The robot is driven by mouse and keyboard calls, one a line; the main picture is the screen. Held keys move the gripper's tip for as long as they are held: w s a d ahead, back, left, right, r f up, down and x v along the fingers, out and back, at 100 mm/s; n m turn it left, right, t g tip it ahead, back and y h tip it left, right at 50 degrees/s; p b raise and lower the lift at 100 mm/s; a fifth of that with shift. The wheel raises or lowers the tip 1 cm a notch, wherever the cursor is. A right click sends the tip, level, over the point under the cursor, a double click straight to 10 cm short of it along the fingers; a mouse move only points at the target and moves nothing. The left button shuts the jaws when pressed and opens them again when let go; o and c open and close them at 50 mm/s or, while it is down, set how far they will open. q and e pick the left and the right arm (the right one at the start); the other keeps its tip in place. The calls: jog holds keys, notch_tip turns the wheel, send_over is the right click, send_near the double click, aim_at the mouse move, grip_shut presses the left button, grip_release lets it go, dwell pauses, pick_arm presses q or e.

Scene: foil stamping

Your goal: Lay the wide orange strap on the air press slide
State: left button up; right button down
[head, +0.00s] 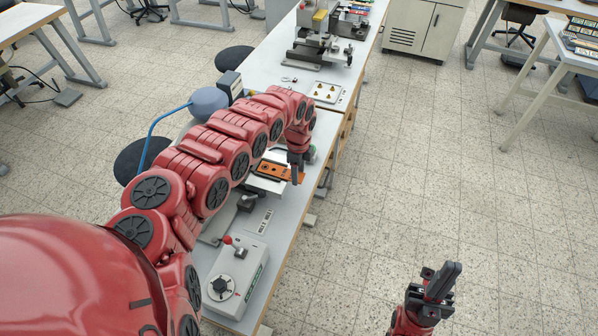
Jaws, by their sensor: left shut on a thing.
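The wide orange strap (278,172) lies flat over the light slide (264,185) of the air press on the long bench, with dark markings on it. My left gripper (296,175) points down at the strap's right end and is shut on it. I cannot tell whether the strap rests on the slide or hangs just above it. My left arm hides much of the press behind it. My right gripper (441,281) is over the floor at the lower right, away from the bench. Whether its fingers are apart is unclear.
A grey control box (236,280) with a red-knobbed lever and a dial stands at the bench's near end. The floor right of the bench is free.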

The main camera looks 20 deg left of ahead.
pick_arm(q)
jog(key=shift+a, duration=0.2)
jog(key=o, duration=1.4)
notch_tip(320, 180, up, 17)
jog(key=b, duration=0.5)
jog(key=shift+r, duration=0.2)
